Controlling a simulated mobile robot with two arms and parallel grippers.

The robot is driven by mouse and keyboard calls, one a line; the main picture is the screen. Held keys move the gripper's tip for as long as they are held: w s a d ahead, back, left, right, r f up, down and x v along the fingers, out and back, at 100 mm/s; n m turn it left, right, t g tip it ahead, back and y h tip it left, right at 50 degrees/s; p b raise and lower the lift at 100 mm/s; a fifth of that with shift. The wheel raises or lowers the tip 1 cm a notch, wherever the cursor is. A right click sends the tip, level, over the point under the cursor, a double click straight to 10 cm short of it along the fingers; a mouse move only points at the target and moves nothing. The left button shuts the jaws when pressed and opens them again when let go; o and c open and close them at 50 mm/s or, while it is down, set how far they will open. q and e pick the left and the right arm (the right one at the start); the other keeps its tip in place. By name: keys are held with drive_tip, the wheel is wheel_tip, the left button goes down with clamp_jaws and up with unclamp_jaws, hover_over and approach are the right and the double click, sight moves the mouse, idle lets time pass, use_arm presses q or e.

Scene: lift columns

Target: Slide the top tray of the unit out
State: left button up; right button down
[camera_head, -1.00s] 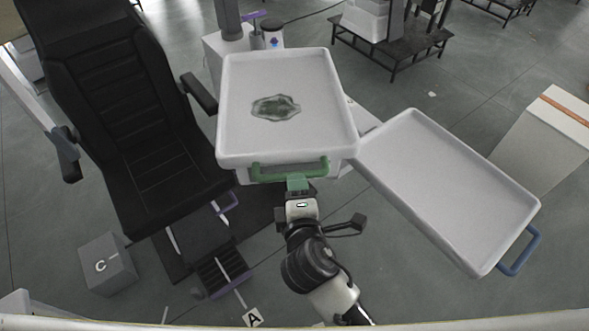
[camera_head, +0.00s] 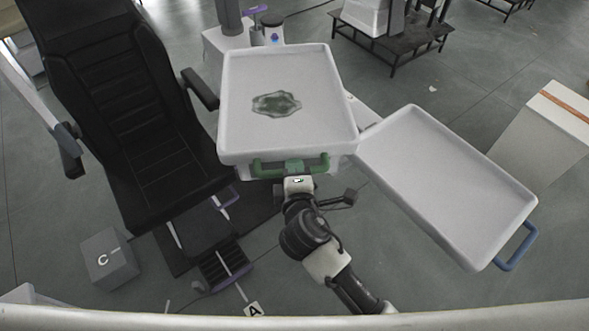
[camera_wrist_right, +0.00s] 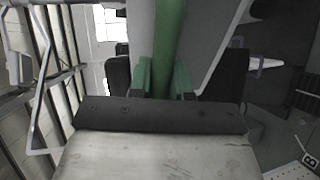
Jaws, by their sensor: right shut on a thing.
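The unit's top tray (camera_head: 300,70) is white and shallow, with a green handle (camera_head: 262,168) on its near edge. A dark green crumpled-looking patch or object (camera_head: 277,104) lies on the tray. My right gripper (camera_head: 293,166) is at the handle's middle and is shut on it. In the right wrist view the green handle (camera_wrist_right: 168,40) runs between the two green fingers of the right gripper (camera_wrist_right: 165,80). A second white tray (camera_head: 445,185) with a blue handle (camera_head: 518,247) sticks out to the right. My left gripper is not in view.
A black reclining chair (camera_head: 125,120) stands close on the left. A white box with an orange stripe (camera_head: 545,125) stands at far right. A dark low table (camera_head: 390,55) is behind.

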drive_tip(key=f+v, duration=0.3)
drive_tip(key=v, duration=1.1)
drive_tip(key=shift+s+b, duration=0.45)
drive_tip(key=shift+s, duration=0.1)
drive_tip(key=shift+d, duration=0.1)
drive_tip(key=c, duration=1.1)
unclamp_jaws()
drive_tip(key=shift+w+r, duration=0.1)
drive_tip(key=shift+w, duration=0.05)
drive_tip(key=b+v, duration=0.2)
drive_tip(key=v, duration=0.8)
drive_tip(key=shift+s+r, duration=0.1)
drive_tip(key=shift+s, duration=0.25)
